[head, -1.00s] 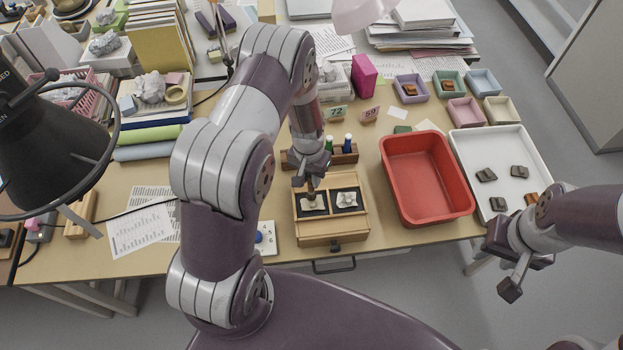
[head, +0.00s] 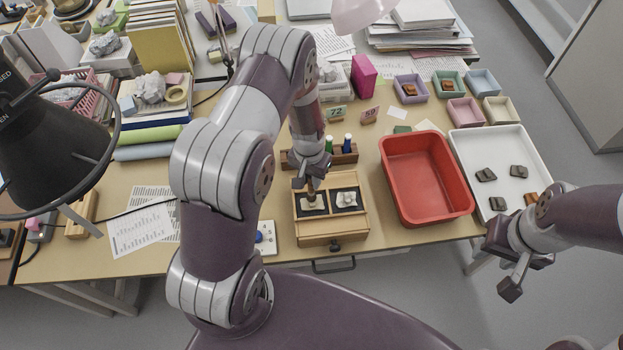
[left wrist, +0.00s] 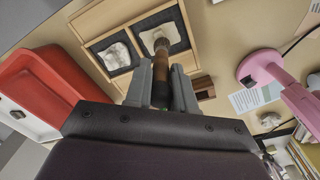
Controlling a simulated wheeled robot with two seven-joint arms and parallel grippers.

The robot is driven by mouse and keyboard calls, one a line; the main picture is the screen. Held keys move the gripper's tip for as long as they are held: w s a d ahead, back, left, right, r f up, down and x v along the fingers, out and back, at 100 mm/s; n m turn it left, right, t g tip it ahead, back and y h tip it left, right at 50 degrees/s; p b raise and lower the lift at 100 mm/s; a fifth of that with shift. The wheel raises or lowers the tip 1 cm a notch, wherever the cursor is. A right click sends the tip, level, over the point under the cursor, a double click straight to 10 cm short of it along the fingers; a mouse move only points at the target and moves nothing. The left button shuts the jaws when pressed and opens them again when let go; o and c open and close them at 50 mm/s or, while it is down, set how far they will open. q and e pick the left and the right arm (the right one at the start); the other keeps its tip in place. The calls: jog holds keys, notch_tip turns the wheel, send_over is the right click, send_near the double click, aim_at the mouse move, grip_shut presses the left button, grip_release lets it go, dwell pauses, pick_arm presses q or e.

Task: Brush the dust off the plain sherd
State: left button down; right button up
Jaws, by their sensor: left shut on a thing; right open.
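My left gripper (head: 311,178) is shut on a brush (left wrist: 160,78) with a brown wooden handle. The brush points down at a pale sherd (head: 312,203) in the left dark-lined compartment of a wooden box (head: 333,228). In the left wrist view the brush head lies over this sherd (left wrist: 171,36) and hides part of it; I cannot tell if they touch. A second pale sherd (head: 346,198) lies in the right compartment and also shows in the left wrist view (left wrist: 116,56). Dust is too small to make out. My right gripper (head: 506,264) is open and empty, off the table's front edge.
A red tub (head: 427,212) stands right of the box. A white tray (head: 500,150) with several dark sherds is further right. A wooden rack (head: 345,156) with small bottles stands behind the box. A black lamp (head: 45,145) is at the left.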

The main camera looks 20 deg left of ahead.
pick_arm(q)
jog(key=shift+w+a, duration=0.2)
jog(key=shift+w, duration=0.05)
jog(key=shift+s+d+f, duration=0.1)
jog(key=shift+s+d, duration=0.2)
jog(key=shift+s, duration=0.1)
jog(key=shift+w+a, duration=0.3)
jog(key=shift+w, duration=0.15)
jog(key=shift+s+r+p, duration=0.1)
jog(key=shift+r+p, duration=2.2)
jog(key=shift+r, duration=0.75)
notch_tip(320, 180, up, 3)
jog(key=shift+r+p, duration=0.1)
jog(key=shift+p, duration=1.15)
jog(key=shift+f, duration=0.2)
